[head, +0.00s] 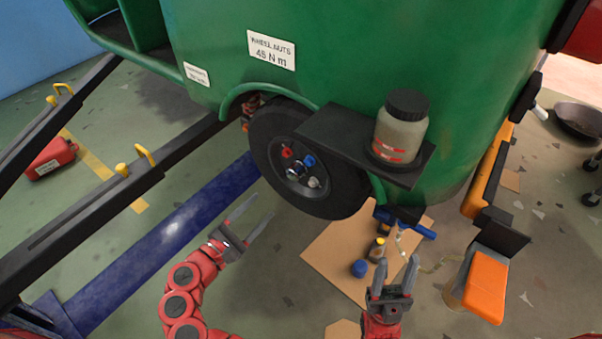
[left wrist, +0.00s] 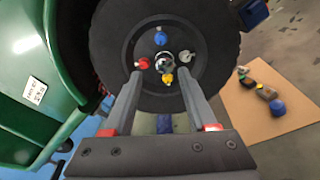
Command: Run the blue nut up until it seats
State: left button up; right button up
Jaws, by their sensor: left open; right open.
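The blue nut (head: 310,160) sits on the upper right of the wheel hub in the head view. In the left wrist view the blue nut (left wrist: 161,38) is at the top of the hub, above the shiny centre. I cannot tell how far it is threaded on. Red (left wrist: 143,63), silver (left wrist: 185,57) and yellow (left wrist: 168,78) nuts surround the same centre. My left gripper (head: 262,210) is open and empty, below and left of the wheel (head: 263,135), pointing towards it. My right gripper (head: 396,265) is open, low on the right, in front of the cardboard.
A black shelf (head: 330,134) holding a jar (head: 399,130) juts out right of the wheel. Cardboard (head: 330,240) on the floor carries a blue cap (head: 359,268) and small items. An orange-topped stool (head: 484,287) stands right. A black rail (head: 75,215) runs along the left.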

pick_arm(q)
send_near(307, 163)
jog(key=x, duration=0.7)
jog(key=shift+w+d, duration=0.2)
jog(key=shift+w, duration=0.15)
grip_shut()
